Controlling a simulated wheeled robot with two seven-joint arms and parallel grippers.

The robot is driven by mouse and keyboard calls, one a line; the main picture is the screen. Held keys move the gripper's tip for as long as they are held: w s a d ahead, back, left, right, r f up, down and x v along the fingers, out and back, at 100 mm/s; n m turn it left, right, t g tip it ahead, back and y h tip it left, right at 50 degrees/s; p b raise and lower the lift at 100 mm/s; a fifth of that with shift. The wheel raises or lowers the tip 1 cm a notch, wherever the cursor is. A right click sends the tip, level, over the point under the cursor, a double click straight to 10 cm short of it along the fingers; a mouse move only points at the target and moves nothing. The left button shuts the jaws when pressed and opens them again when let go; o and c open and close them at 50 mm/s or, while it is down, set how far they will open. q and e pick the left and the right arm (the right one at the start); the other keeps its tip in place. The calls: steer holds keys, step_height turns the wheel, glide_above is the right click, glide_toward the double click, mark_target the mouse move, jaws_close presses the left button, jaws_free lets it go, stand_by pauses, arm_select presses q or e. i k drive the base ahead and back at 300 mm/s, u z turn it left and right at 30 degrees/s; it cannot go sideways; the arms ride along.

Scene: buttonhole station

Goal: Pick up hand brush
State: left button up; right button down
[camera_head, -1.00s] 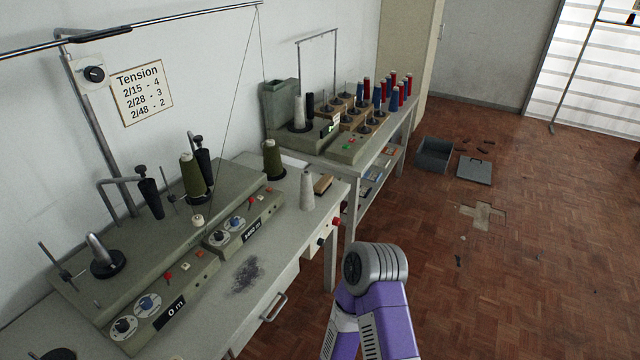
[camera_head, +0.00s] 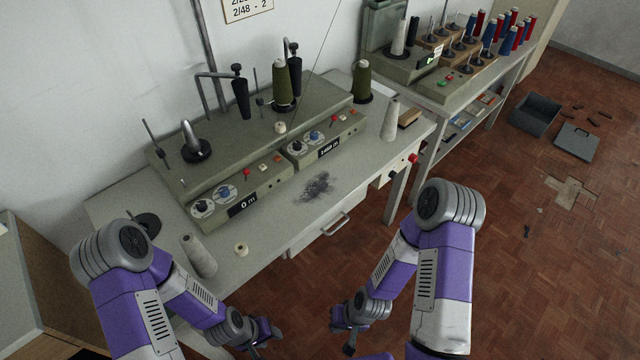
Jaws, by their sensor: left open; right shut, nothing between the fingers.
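The hand brush looks to be the small brown wooden block (camera_head: 409,117) at the far right end of the grey table (camera_head: 345,225). It lies just right of a white thread cone (camera_head: 390,119), which partly hides it; its bristles cannot be made out. My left gripper (camera_head: 262,345) is low at the bottom of the view, in front of the table, open and far from the brush. My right gripper (camera_head: 348,338) is also low, to the right of the left one, shut and empty, well below and apart from the brush.
A dark lint patch (camera_head: 317,187) lies on the tabletop before the winding machine (camera_head: 240,195). A drawer handle (camera_head: 337,224) sticks out in front.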

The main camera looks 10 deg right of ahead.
mark_target(411, 115)
steer(key=z, duration=0.35)
steer(key=k, duration=0.45)
steer(key=z, duration=0.95)
steer(key=k, duration=0.85)
steer(key=z, duration=0.8)
steer(key=i, duration=1.75)
steer(key=u, duration=0.75)
steer(key=i, duration=1.45)
steer(key=u, duration=1.25)
